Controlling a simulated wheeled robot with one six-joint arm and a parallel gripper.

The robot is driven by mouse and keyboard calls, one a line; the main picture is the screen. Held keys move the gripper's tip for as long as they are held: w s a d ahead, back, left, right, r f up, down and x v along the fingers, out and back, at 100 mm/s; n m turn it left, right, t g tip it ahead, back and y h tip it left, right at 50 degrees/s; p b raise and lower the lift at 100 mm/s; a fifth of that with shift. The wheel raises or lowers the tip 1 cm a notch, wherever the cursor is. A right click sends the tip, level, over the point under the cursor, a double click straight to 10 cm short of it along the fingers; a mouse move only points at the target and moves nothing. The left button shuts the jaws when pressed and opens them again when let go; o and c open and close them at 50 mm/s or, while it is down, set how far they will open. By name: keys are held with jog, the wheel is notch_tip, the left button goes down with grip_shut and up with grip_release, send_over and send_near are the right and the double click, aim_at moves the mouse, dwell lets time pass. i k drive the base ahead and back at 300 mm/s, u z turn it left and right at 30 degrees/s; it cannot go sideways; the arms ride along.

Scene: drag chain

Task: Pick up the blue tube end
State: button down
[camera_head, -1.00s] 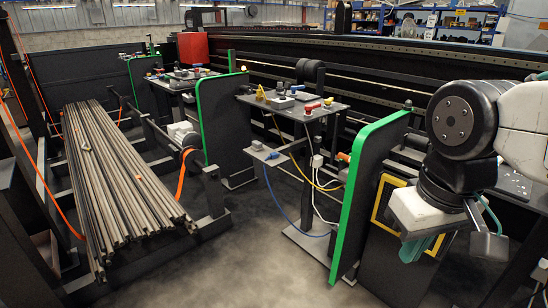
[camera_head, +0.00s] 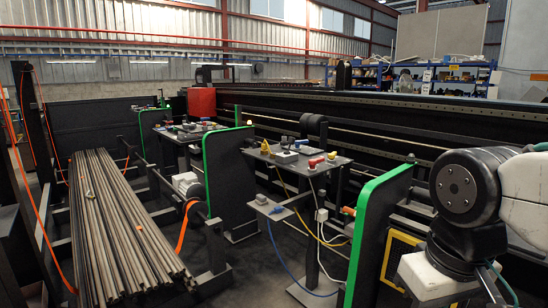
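A thin blue tube (camera_head: 277,246) hangs from near a small grey shelf (camera_head: 272,208) in the middle of the view. It runs down and curves right toward the floor beside the table's post. A small blue spot (camera_head: 277,210) shows on the shelf; I cannot tell whether it is the tube's end. The wrist end of my gripper (camera_head: 430,278) is at the lower right, well to the right of the tube and apart from it. Its fingers are cut off by the bottom edge, so their opening is hidden.
A dark panel with a green edge (camera_head: 378,220) stands between the tube and my arm. A small table (camera_head: 318,178) with red and yellow parts stands above the tube. Yellow (camera_head: 294,208) and white (camera_head: 320,240) cables hang nearby. Long metal bars (camera_head: 115,220) lie at left.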

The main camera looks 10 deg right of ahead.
aim_at(279, 210)
jog(key=u, duration=0.45)
jog(key=i, duration=1.35)
jog(key=z, duration=0.5)
jog(key=i, duration=0.9)
jog(key=z, duration=0.7)
